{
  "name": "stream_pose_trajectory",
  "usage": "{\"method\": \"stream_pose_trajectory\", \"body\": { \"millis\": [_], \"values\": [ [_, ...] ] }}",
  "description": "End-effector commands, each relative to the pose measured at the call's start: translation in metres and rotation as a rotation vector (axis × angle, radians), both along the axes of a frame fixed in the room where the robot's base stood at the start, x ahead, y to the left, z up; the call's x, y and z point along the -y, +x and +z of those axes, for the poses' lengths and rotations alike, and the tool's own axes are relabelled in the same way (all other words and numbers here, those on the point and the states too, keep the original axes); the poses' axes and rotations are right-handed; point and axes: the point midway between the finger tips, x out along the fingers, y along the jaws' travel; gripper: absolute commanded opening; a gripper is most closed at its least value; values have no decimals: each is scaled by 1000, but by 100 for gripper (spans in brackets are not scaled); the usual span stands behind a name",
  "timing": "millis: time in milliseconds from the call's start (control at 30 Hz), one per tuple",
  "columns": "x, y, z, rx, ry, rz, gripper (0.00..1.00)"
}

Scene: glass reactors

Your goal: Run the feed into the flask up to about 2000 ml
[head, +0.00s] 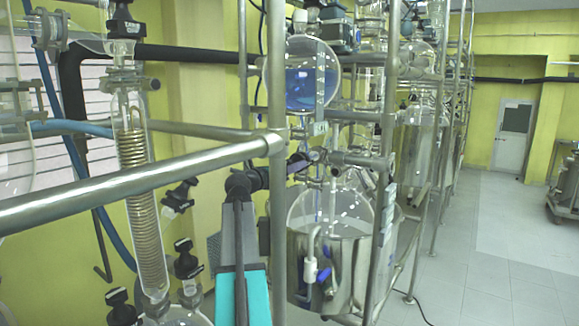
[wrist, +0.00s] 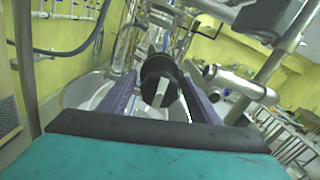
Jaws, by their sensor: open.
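A round glass feed vessel (head: 305,75) with blue liquid in its lower part hangs high in the frame in the head view. Below it, a large clear glass flask (head: 335,215) sits in a metal bath (head: 345,268); I see no blue liquid in it. My gripper (wrist: 158,82) is open, its two purple fingers on either side of a black valve knob (wrist: 160,80) with a pale grey bar across its face. Whether the fingers touch the knob I cannot tell. In the head view, the fingers reach the feed line between vessel and flask, and the knob is hard to make out.
A thick metal rail (head: 130,185) crosses the near left, beside a glass coil condenser (head: 143,190). An upright post (head: 277,200) stands close to my arm. More glass reactors stand behind, and the tiled floor (head: 500,240) at right is open.

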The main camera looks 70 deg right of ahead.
Motion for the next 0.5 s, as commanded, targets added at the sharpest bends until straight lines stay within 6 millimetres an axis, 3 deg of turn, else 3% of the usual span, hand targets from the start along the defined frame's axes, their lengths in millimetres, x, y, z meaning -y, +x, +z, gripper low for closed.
{"method": "stream_pose_trajectory", "body": {
  "millis": [133, 367, 500],
  "values": [
    [0, 0, 0, 0, 0, 0, 54],
    [0, 0, 0, 0, 0, 0, 16],
    [0, 0, 0, 2, 0, -1, 16]
  ]
}}
